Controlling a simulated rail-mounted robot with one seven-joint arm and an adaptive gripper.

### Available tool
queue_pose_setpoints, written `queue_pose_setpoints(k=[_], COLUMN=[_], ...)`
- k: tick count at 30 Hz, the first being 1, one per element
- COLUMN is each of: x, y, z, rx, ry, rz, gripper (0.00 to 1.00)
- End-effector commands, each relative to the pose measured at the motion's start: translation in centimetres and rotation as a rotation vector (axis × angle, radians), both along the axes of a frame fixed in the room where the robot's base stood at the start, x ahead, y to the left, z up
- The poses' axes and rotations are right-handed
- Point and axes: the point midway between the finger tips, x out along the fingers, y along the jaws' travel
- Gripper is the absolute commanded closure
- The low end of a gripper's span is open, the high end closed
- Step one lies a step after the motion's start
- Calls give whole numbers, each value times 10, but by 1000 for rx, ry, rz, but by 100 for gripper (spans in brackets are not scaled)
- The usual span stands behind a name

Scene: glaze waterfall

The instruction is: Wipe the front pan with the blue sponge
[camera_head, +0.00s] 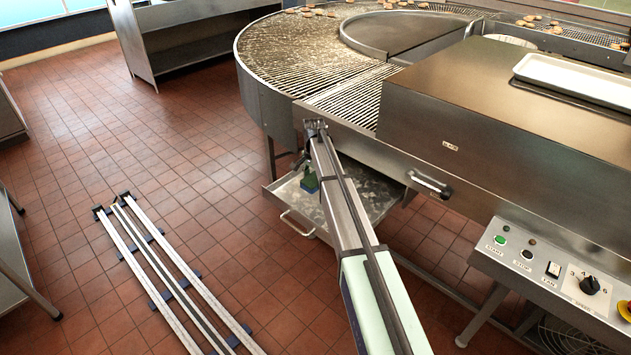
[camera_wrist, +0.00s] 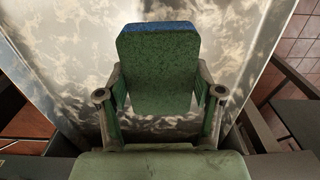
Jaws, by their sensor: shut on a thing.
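The sponge (camera_wrist: 158,68) is in my gripper (camera_wrist: 160,108), held between its two fingers. Its broad side looks dark green, and a blue strip shows along its far edge. The front pan (camera_wrist: 60,50) lies behind the sponge in the wrist view, a metal surface with cloudy pale and brown smears. In the head view the pan (camera_head: 375,200) is pulled out low under the conveyor, with a handle at its front. The sponge (camera_head: 309,181) shows there over the left part of the pan, partly hidden by my arm. I cannot tell whether it touches the pan.
A round wire conveyor (camera_head: 290,50) with a metal hood (camera_head: 500,100) stands above the pan. A control panel (camera_head: 550,270) with buttons and a knob is at lower right. Rails (camera_head: 165,270) lie on the tiled floor at left. Open floor is left of the pan.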

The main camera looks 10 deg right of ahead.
Motion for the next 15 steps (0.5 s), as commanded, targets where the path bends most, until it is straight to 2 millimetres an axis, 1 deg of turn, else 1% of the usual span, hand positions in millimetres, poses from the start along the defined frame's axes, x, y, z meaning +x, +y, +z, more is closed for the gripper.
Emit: queue_pose_setpoints(k=[1,15], x=[0,-1], y=[0,1], z=[-6,-49], rx=[0,0], ry=[0,0], rz=[0,0], gripper=[62,62])
